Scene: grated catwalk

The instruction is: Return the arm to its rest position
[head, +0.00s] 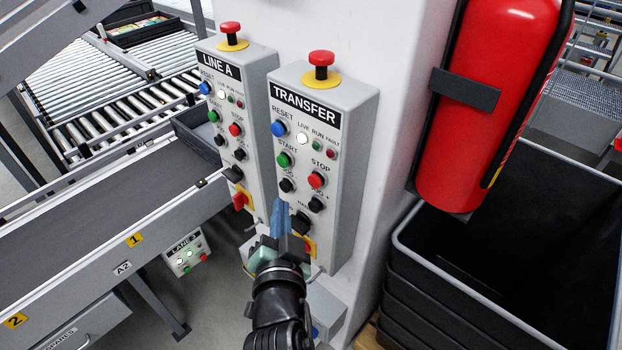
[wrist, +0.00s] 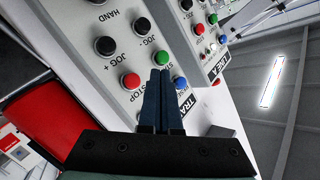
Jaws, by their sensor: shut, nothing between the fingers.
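My gripper (head: 281,215) is in front of the lower part of the grey TRANSFER control box (head: 352,140). Its two blue fingers are together with nothing between them. In the wrist view the shut fingers (wrist: 162,82) point at the box face, between the red STOP button (wrist: 131,81) and the blue RESET button (wrist: 180,85), with the green START button (wrist: 162,58) beside their tips. I cannot tell the exact gap to the face. My fingers and wrist hide part of the box's lower left edge in the head view.
The LINE A box (head: 262,80) stands close on the left, and a belt conveyor (head: 100,215) runs to the left. A red fire extinguisher (head: 490,100) hangs at right above stacked black crates (head: 400,245). A small LANE box (head: 187,252) sits low.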

